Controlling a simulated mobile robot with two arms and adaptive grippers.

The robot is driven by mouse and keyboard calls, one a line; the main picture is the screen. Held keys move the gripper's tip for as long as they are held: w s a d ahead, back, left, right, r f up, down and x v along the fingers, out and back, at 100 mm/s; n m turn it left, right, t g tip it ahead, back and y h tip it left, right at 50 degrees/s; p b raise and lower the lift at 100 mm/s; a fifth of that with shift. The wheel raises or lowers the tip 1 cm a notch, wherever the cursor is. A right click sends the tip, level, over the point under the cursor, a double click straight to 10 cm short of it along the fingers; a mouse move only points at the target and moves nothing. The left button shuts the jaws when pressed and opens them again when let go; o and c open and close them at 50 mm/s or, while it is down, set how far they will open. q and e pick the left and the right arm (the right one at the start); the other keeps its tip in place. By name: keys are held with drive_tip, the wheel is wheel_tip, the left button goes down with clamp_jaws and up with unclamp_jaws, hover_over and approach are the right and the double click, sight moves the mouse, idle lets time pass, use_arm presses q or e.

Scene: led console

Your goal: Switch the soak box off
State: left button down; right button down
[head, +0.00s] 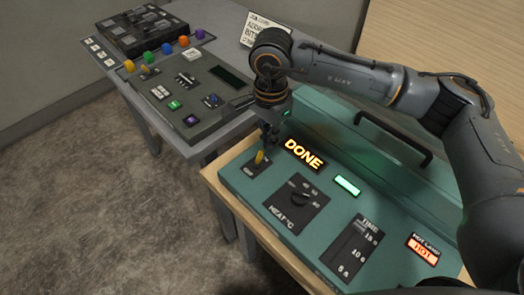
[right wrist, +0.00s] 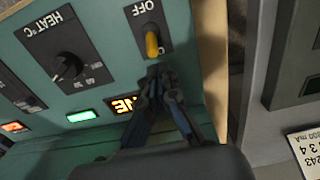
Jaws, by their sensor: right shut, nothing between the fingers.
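The soak box is a teal console (head: 240,187) on a wooden-edged table. In the right wrist view the toggle (right wrist: 152,44) leans away from the OFF label (right wrist: 144,9), towards my fingers. The display (head: 304,154) reads DONE, the green lamp (head: 347,185) is lit and the HOT lamp (head: 423,249) glows orange-red. My right gripper (head: 270,143) is shut and empty, just beyond the toggle; its fingertips (right wrist: 158,76) look close to the tip, contact unclear. My left gripper is out of view.
The HEAT knob (head: 299,197) and TIME slider (head: 357,246) lie right of the toggle. A dark handle (head: 395,135) rises on the box's lid. A grey console (head: 190,95) with coloured buttons stands on another table at the left. Open floor (head: 90,210) lies in front.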

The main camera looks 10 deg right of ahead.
drive_tip(key=shift+f+b, duration=0.3)
idle(0.4)
drive_tip(key=shift+s+a+b, duration=0.3)
drive_tip(key=shift+s+a, duration=0.4)
drive_tip(key=shift+a, duration=0.3)
drive_tip(key=shift+r, duration=0.1)
wheel_tip(320, 180, up, 7)
drive_tip(key=p, duration=0.2)
drive_tip(key=shift+w+d, duration=0.25)
drive_tip(key=shift+d, duration=0.1)
idle(0.6)
